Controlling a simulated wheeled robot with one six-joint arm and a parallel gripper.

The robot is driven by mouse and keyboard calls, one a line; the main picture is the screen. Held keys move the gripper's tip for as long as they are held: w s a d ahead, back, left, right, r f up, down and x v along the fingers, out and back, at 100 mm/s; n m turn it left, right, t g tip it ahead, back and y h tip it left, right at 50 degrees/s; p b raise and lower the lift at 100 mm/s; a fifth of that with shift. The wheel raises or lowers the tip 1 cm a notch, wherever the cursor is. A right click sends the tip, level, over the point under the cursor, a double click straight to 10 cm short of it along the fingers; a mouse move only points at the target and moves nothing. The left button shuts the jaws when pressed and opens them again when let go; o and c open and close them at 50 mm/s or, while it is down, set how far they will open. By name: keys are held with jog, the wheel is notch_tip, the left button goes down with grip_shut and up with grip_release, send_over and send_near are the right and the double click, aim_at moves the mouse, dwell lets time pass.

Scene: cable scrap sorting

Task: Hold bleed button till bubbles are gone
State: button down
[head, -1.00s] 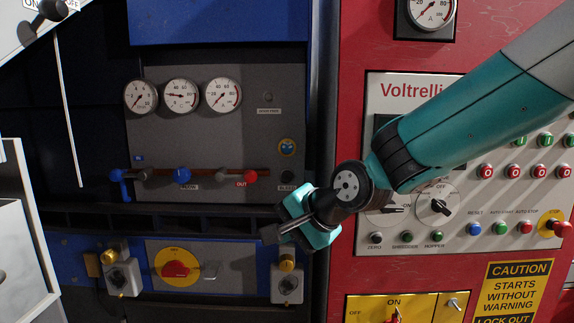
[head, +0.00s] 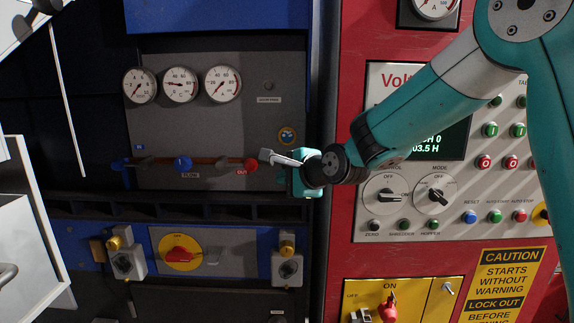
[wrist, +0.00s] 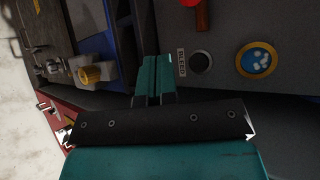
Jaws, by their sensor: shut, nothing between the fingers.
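The bleed button (wrist: 201,61) is a round black button in the wrist view, with its BLEED label (wrist: 182,63) beside it. In the head view it is hidden behind my gripper (head: 290,177). My gripper (wrist: 154,68) is shut and empty. Its fingertips are in front of the panel, to the left of the label in the wrist view and apart from the button. The sight glass (wrist: 257,60) has a yellow ring, blue fluid and white bubbles. It also shows in the head view (head: 287,136), just above my gripper.
A red handle (head: 250,164) and a blue flow handle (head: 182,163) sit on the pipe left of my gripper. Three gauges (head: 181,84) are above. A yellow-capped padlock (head: 287,248) and a red rotary switch (head: 180,254) are below. The red control cabinet (head: 344,230) is at right.

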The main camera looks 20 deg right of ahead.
jog(key=w+d+p, duration=0.1)
jog(key=w+d, duration=0.1)
jog(key=w, duration=0.4)
dwell(2.1)
jog(key=shift+w+d, duration=0.15)
jog(key=shift+w, duration=0.2)
jog(key=shift+w+d, duration=0.15)
jog(key=shift+w, duration=0.35)
dwell(0.5)
jog(key=shift+s, duration=0.15)
dwell(1.5)
jog(key=shift+s+a, duration=0.3)
jog(key=shift+s, duration=0.45)
jog(key=shift+s+a+b, duration=0.25)
jog(key=shift+s, duration=0.55)
jog(key=shift+s+a+b, duration=0.25)
jog(key=shift+s, duration=0.5)
jog(key=shift+s+a+b, duration=0.25)
jog(key=shift+s, duration=0.55)
